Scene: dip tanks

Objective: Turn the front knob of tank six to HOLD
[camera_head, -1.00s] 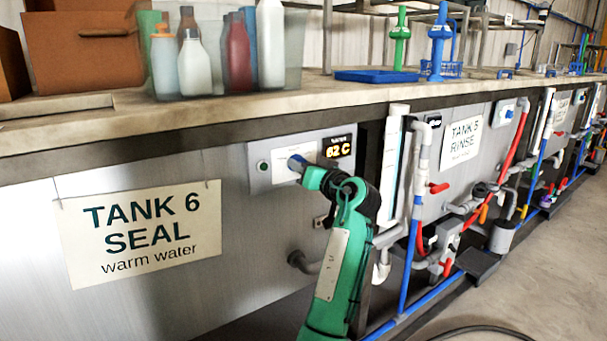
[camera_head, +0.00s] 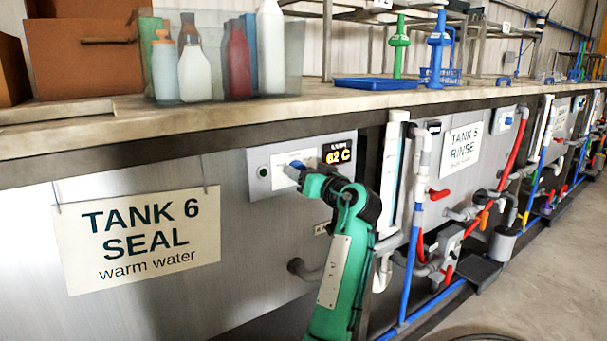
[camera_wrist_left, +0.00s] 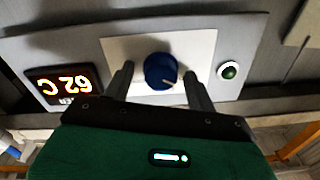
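The tank six control panel (camera_head: 264,186) is on the steel tank front, right of the "TANK 6 SEAL" sign (camera_head: 137,238). Its blue knob (camera_wrist_left: 161,70) sits on a white plate (camera_wrist_left: 192,48) and has a pale pointer mark, at its lower right in the wrist view. No label wording is readable on the plate. The left gripper (camera_wrist_left: 158,76) is open, with one finger on each side of the knob and a gap visible on both sides. In the head view the left gripper (camera_head: 302,175) partly covers the knob. The right gripper is not in view.
A display reading 62 C (camera_head: 337,152) and a green button (camera_wrist_left: 228,71) flank the knob. A pipe stub (camera_head: 304,270) projects below the panel. White and blue pipes (camera_head: 392,170) stand close to the right. A counter edge (camera_head: 220,121) runs above, with bottles on it.

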